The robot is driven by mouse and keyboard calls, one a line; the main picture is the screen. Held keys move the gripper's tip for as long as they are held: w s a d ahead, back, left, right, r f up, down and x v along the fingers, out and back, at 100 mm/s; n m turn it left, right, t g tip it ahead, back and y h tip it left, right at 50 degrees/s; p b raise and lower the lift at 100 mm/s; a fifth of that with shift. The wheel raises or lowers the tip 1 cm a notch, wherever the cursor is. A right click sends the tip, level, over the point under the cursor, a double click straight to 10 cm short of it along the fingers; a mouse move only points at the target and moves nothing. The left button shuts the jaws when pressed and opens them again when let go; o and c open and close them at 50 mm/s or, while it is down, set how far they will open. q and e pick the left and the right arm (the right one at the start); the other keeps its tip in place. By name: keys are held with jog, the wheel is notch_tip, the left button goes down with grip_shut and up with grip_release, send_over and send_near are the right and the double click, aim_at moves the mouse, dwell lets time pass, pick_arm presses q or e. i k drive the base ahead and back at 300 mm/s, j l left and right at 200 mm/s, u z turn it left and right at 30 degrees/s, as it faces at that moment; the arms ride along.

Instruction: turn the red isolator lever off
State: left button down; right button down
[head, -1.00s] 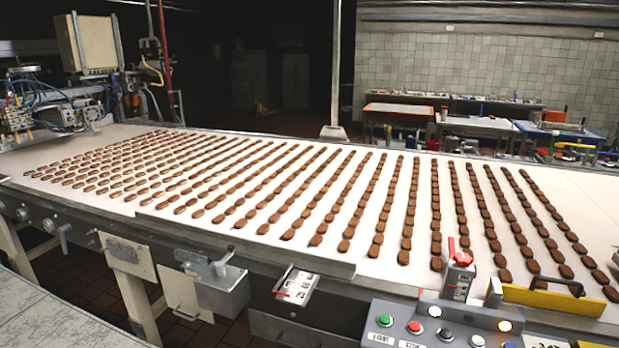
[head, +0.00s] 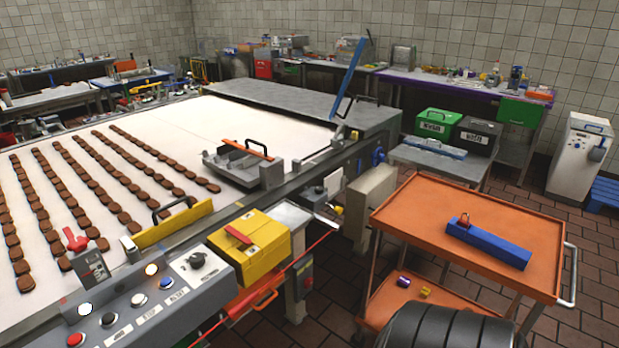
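A yellow box (head: 262,252) at the side of the conveyor carries a red lever (head: 238,235) on its top, which fits a red isolator lever. I cannot tell from labels which one is the isolator, nor read either one's on or off position.
A grey control panel (head: 110,325) with buttons and a knob (head: 196,260) lies in front of the yellow box. Chocolate-brown biscuits line the white belt (head: 165,140). An orange cart (head: 420,215) stands right; tiled floor (head: 590,260) is open beyond it.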

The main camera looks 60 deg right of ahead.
aim_at(230, 231)
jog(key=z, duration=1.3)
